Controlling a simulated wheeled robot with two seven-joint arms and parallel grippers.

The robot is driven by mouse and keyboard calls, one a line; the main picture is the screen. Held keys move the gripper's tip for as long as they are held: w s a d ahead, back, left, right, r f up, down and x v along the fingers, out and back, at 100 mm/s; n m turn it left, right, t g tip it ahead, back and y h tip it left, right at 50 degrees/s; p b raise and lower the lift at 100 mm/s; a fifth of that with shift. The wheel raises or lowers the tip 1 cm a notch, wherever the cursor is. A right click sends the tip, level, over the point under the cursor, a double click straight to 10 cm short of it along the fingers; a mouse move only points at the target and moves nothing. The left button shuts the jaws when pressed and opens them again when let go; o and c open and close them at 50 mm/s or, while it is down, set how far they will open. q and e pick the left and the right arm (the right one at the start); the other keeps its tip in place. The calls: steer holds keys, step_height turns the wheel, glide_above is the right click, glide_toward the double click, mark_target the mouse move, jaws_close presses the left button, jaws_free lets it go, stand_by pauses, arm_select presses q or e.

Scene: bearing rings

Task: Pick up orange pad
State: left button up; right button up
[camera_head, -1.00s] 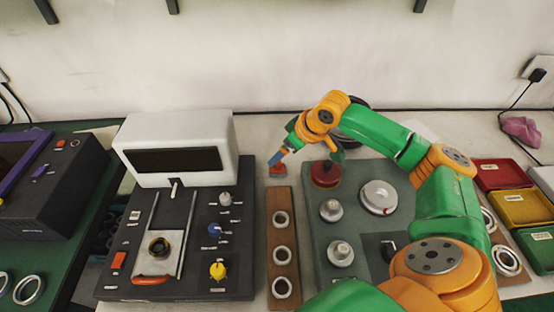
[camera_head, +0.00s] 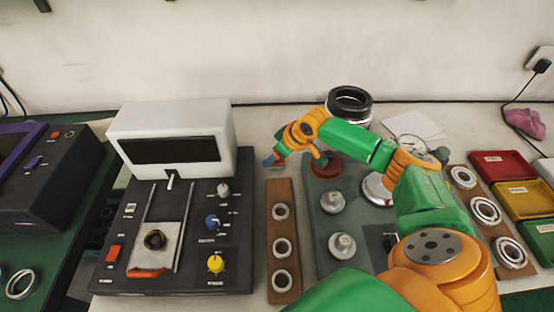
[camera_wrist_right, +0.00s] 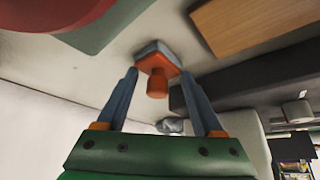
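The orange pad (camera_wrist_right: 157,66) shows in the right wrist view as an orange block with a round orange knob and a grey base. It sits on the light table top. My right gripper (camera_wrist_right: 159,75) is open, with one blue finger on each side of the pad's knob. I cannot tell whether either finger touches it. In the head view my right gripper (camera_head: 272,160) is low over the table, just behind the wooden ring strip, and it largely hides the pad. My left gripper is not in view.
The wooden strip (camera_head: 282,228) with several rings lies in front of the gripper. A grey-white machine (camera_head: 175,140) stands to the left. A green-grey panel with a red button (camera_head: 326,168) and metal knobs is close on the right. A black ring stack (camera_head: 350,101) stands behind.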

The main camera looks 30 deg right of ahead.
steer(key=c, duration=0.9)
steer(key=shift+o, duration=0.2)
steer(key=shift+r, duration=0.15)
jaws_close()
step_height(320, 180, up, 2)
steer(key=shift+w+r+b, duration=0.1)
steer(key=shift+r+b, duration=0.15)
steer(key=shift+b, duration=0.05)
steer(key=s+r+b, duration=0.3)
steer(key=s+r, duration=0.7)
steer(key=s, duration=0.4)
steer(key=shift+a, duration=0.15)
steer(key=shift+r, duration=0.1)
